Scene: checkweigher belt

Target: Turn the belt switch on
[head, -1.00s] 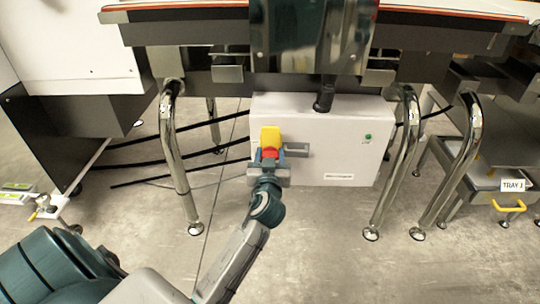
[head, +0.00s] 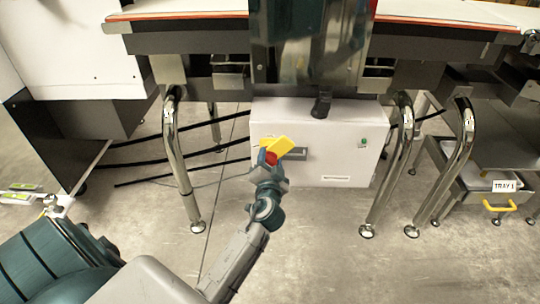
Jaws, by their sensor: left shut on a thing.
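The belt switch (head: 281,147), a red and yellow rotary switch, is on the front of a white control box (head: 330,165) under the belt. Its yellow part is tilted, and red shows just below it. My left gripper (head: 271,158) reaches up from below and is shut on the switch, with the gripper rolled to one side. The gripper hides part of the switch. My right gripper is not in view.
A small green lamp or button (head: 363,142) is on the box's right side. Chrome legs (head: 180,165) stand on both sides of the box, with black cables at the left. A tray with a yellow handle (head: 499,206) is at the far right.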

